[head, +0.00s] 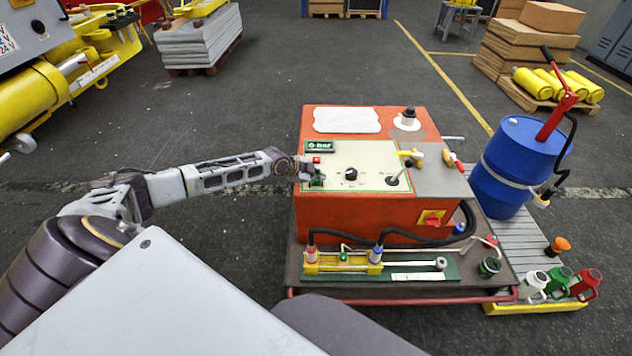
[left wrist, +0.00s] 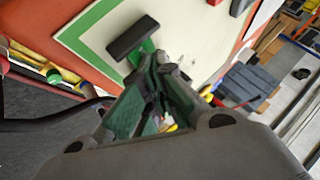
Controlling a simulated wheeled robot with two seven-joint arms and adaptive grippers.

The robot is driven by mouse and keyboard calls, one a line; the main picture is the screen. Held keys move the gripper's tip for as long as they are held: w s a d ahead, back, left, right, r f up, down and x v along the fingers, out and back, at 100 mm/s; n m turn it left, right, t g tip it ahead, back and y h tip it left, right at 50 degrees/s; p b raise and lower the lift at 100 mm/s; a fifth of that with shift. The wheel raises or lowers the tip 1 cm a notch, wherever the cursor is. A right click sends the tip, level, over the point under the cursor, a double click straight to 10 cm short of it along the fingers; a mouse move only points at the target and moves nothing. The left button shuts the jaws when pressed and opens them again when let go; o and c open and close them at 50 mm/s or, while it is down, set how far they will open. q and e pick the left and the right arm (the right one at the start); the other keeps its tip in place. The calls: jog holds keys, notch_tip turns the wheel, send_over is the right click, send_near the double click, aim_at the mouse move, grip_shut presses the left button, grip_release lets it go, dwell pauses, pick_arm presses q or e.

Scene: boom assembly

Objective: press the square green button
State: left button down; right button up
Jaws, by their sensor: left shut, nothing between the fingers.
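The control panel (head: 375,160), cream with a green border, tops an orange box (head: 340,217). My left gripper (head: 312,178) is shut and empty at the panel's left edge, below a small red button (head: 316,159). Green shows around the fingertips there; the square green button is largely covered by the fingers. In the left wrist view, the shut fingertips (left wrist: 160,66) are at the panel, beside a small green patch (left wrist: 149,46) and a dark bar. I cannot tell whether they touch the button. My right gripper is not in view.
On the panel are a black knob (head: 351,173), a lever (head: 393,180) and a display (head: 320,146). A yellow-handled valve (head: 411,156) stands to the right. Hoses and a cylinder lie in front of the box. A blue drum (head: 515,165) stands at the right.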

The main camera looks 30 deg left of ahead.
pick_arm(q)
jog(key=shift+f, duration=0.25)
dwell(0.3)
dwell(0.4)
jog(key=shift+r, duration=0.15)
jog(key=shift+r+p, duration=0.45)
jog(key=shift+r, duration=0.4)
